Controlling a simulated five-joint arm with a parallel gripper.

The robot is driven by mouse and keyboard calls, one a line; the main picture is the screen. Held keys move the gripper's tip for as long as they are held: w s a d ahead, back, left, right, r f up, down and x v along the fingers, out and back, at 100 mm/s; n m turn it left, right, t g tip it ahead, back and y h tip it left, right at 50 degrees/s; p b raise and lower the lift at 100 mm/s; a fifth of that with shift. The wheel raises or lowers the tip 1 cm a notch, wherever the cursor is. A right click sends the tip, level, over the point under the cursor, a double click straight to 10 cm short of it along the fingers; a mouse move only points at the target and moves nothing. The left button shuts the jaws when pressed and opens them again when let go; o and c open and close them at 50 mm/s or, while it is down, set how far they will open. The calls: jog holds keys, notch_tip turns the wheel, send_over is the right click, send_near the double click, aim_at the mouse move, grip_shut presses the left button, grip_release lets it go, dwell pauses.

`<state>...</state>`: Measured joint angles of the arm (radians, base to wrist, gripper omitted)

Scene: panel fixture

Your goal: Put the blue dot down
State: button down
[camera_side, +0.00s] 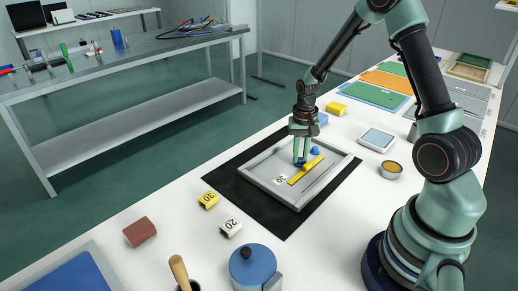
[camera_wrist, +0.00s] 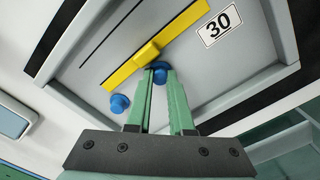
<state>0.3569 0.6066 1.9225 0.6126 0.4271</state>
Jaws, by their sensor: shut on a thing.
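A grey framed panel (camera_side: 262,167) lies on a black mat (camera_side: 235,185). A yellow bar (camera_side: 296,179) with a raised middle block lies across it, also seen in the wrist view (camera_wrist: 185,25). My gripper (camera_side: 301,160) points down over the panel. In the wrist view its green fingers (camera_wrist: 161,76) are shut on a blue dot (camera_wrist: 160,68), right beside the yellow bar. I cannot tell whether this dot touches the panel. A second blue dot (camera_wrist: 119,103) sits on the panel nearby, to the left of the fingers; it shows in the side view too (camera_side: 315,150).
A white label reading 30 (camera_wrist: 220,25) is on the panel. On the white table are a yellow block (camera_side: 209,200), a white block marked 20 (camera_side: 231,227), a reddish block (camera_side: 140,232), a blue-lidded pot (camera_side: 253,265), a small round tin (camera_side: 391,169) and a white-framed tray (camera_side: 376,140).

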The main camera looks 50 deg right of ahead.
aim_at(300, 159)
jog(key=shift+f, duration=0.1)
jog(key=c, duration=1.1)
grip_release()
notch_tip(300, 159, up, 12)
jog(key=s+a+r+n+t, duration=0.2)
jog(key=s+a+r+n, duration=0.1)
jog(key=a+r, duration=0.1)
jog(key=s+a+r+n+t, duration=0.1)
jog(key=s+a+r+n, duration=0.2)
jog(key=a, duration=0.2)
jog(key=s+a+r+n+t, duration=0.2)
jog(key=s+a+r+n, duration=0.1)
jog(key=a+r, duration=0.1)
jog(key=shift+a+r+t, duration=0.3)
jog(key=shift+a+r, duration=0.05)
jog(key=shift+a, duration=0.15)
